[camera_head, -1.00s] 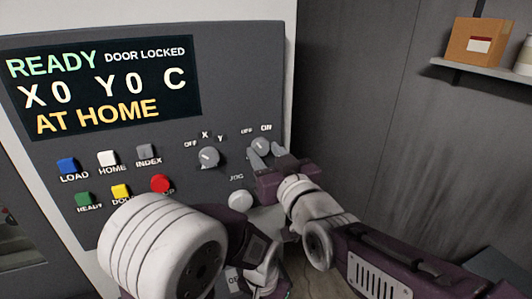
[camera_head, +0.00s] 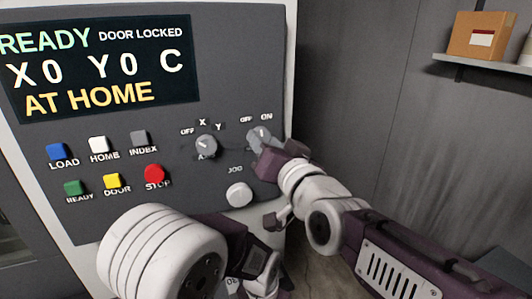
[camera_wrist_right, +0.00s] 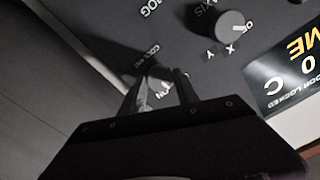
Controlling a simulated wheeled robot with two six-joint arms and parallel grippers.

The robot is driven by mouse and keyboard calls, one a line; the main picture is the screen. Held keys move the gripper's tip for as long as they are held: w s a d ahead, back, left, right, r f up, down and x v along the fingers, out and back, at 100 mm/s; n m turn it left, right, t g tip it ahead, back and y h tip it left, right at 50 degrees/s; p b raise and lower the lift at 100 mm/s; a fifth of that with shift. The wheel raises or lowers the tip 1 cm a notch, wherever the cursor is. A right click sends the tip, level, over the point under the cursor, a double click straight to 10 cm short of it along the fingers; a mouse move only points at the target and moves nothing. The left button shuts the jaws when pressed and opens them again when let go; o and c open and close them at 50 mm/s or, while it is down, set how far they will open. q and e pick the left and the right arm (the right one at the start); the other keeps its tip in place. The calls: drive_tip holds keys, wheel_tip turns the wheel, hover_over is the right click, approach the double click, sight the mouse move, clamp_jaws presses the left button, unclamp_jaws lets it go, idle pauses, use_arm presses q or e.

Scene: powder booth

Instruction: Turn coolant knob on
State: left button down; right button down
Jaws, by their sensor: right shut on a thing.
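The coolant knob (camera_head: 261,133) is a grey round knob on the machine panel, below OFF and ON labels. Its light mark appears to point roughly up, towards ON, but my gripper covers part of it. My right gripper (camera_head: 267,146) is shut on the knob, coming from the lower right. In the right wrist view, the two fingers (camera_wrist_right: 160,92) stand either side of the knob (camera_wrist_right: 160,73), with the COOLANT lettering close by. My left arm shows at the bottom of the head view; its gripper (camera_head: 262,270) is partly hidden and its fingers are unclear.
Left of the coolant knob is the axis knob (camera_head: 206,146), with a white jog knob (camera_head: 239,194) below. A red stop button (camera_head: 154,174) and several coloured buttons are further left. A shelf (camera_head: 480,63) with a box (camera_head: 481,36) is at the back right.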

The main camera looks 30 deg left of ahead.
drive_tip(key=shift+m+b, duration=1.35)
drive_tip(key=shift+m, duration=2.75)
drive_tip(key=c, duration=0.9)
unclamp_jaws()
